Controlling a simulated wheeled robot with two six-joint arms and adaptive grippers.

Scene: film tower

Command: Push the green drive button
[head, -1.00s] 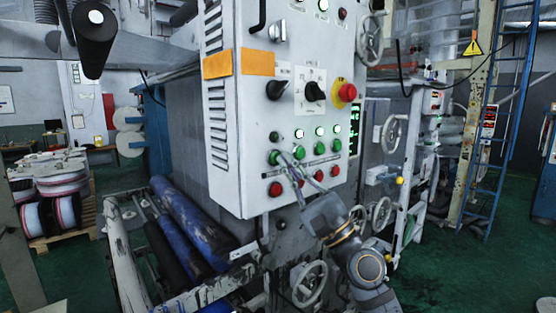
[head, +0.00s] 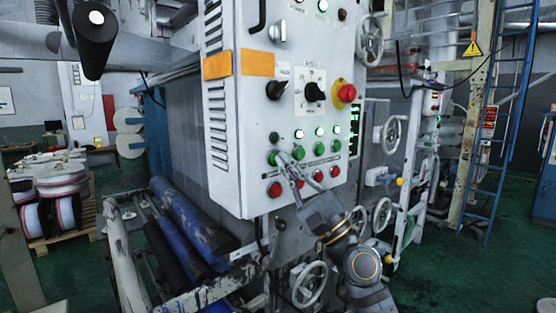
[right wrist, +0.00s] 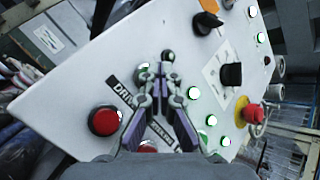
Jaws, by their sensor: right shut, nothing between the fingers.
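The green drive button (head: 272,158) is the leftmost of the green row on the grey control panel in the head view. A DRIVE label (right wrist: 121,93) shows beside it in the right wrist view, where the button (right wrist: 142,71) is partly covered by a finger. My right gripper (head: 283,158) is shut and empty, its fingertips at the button's right edge in the head view. In the right wrist view the fingertips (right wrist: 160,76) overlap the button's edge. I cannot tell whether they touch it. My left gripper is not in view.
Red buttons (head: 275,189) sit below the green row, and lit lamps (head: 320,131) above it. A red emergency stop on a yellow base (head: 347,93) and a black rotary knob (head: 314,92) are higher up. Blue rollers (head: 195,223) lie left of the panel; handwheels (head: 310,284) stand below.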

